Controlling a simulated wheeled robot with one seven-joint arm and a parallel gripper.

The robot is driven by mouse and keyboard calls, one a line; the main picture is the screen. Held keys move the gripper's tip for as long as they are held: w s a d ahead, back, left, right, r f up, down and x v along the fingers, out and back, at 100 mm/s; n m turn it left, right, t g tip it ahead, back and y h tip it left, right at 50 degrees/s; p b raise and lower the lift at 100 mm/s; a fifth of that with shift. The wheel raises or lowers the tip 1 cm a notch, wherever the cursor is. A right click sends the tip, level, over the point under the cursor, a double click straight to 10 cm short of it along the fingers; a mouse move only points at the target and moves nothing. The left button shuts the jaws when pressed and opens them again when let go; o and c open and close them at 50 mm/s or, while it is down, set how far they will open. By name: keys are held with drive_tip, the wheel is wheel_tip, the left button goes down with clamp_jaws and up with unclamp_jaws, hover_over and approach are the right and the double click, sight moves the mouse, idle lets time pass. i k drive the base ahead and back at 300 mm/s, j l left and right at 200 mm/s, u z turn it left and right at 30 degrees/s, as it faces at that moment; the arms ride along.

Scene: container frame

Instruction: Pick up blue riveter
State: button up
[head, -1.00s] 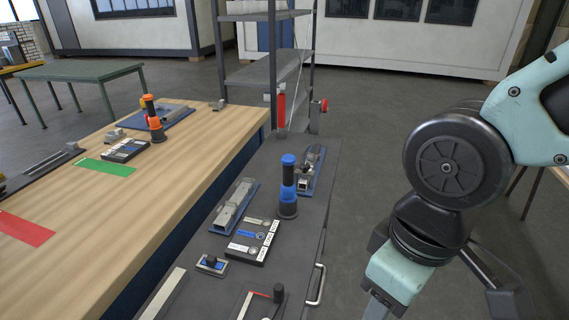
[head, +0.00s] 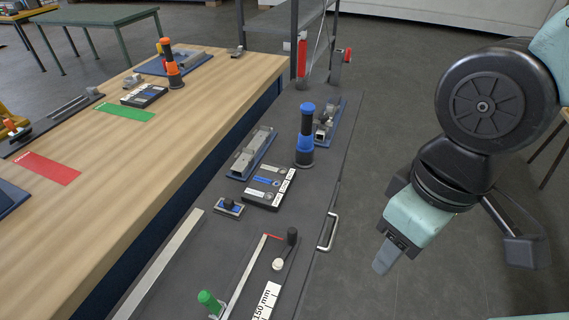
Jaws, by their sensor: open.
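The blue riveter (head: 305,135), an upright tool with a black grip, blue top and blue and black base, stands on the dark grey bench top (head: 225,250), right of centre in the head view. My gripper (head: 384,262) is over the floor beyond the bench's right edge, to the right of and nearer than the riveter. It is open and apart from the riveter, with nothing seen in it. Its fingertips are only partly visible.
Beside the riveter are a blue-based fixture (head: 327,122), another fixture (head: 252,153) and a black control box (head: 269,187). A door-style handle (head: 328,232) is on the bench's right edge. An orange riveter-like tool (head: 171,65) stands on the wooden table (head: 150,200).

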sight(305, 144)
drive_tip(key=u, duration=0.45)
drive_tip(key=i+l+u, duration=0.15)
drive_tip(key=u, duration=0.25)
drive_tip(key=l+u, duration=0.1)
drive_tip(key=u, duration=0.35)
drive_tip(key=i+l+u, duration=0.2)
drive_tip(key=l+u, duration=0.15)
drive_tip(key=l, duration=0.4)
drive_tip(key=l+u, duration=0.35)
drive_tip(key=l, duration=0.4)
drive_tip(key=l+u, duration=0.4)
drive_tip(key=l, duration=2.25)
drive_tip(key=k, duration=0.05)
